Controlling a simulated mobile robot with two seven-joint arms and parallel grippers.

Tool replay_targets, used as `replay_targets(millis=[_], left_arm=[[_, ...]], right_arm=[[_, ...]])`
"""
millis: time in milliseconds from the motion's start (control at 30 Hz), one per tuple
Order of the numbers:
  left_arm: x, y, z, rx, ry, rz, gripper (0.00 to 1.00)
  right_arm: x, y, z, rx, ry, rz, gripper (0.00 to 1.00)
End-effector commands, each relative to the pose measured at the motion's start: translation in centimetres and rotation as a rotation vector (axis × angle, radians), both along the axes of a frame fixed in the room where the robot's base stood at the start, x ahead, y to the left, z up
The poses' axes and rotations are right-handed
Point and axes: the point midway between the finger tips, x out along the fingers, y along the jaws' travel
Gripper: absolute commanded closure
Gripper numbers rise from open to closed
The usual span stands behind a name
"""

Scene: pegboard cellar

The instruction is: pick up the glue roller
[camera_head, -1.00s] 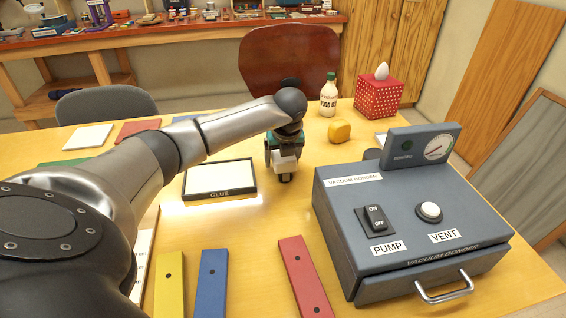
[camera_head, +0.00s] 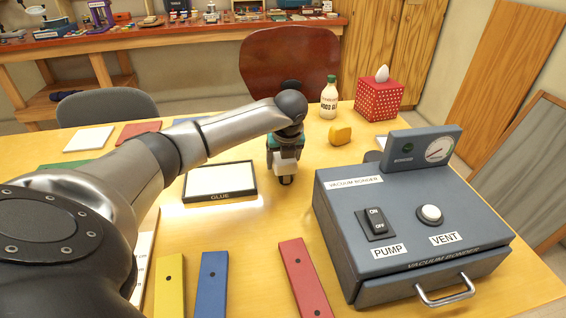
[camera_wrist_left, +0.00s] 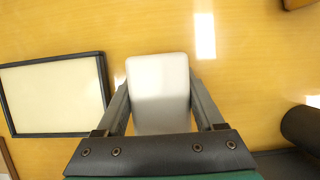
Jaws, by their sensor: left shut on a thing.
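The glue roller shows in the left wrist view as a white block with rounded corners (camera_wrist_left: 160,88), between the two grey fingers. My left gripper (camera_head: 285,172) is shut on it, pointing down over the table just right of the glue tray (camera_head: 252,193). In the head view the gripper mostly covers the roller, and I cannot tell whether it touches the table. The black-rimmed glue tray, with a pale inside, also shows at the left of the wrist view (camera_wrist_left: 104,80). My right gripper is in neither view.
The grey vacuum bonder (camera_head: 335,225) stands close on the right. Yellow (camera_head: 169,285), blue (camera_head: 211,285) and red (camera_head: 304,280) strips lie in front, with bare table between.

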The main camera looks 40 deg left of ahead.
Motion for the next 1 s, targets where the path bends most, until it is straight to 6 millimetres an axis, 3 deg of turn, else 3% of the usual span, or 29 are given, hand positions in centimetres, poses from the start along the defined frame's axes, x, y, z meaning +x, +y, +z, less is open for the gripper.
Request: replay_targets(millis=[267, 567, 800, 1000], left_arm=[[0.1, 0.0, 2.7, 0.0, -0.007, 0.0, 1.0], [0.1, 0.0, 9.6, 0.001, -0.008, -0.001, 1.0], [0.1, 0.0, 15.4, 0.0, -0.008, 0.001, 1.0], [0.1, 0.0, 18.5, 0.0, -0.005, 0.0, 1.0]], right_arm=[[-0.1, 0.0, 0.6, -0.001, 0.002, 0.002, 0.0], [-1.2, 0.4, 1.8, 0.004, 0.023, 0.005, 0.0], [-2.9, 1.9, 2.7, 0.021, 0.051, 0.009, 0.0], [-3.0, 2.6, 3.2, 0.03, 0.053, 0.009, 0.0]])
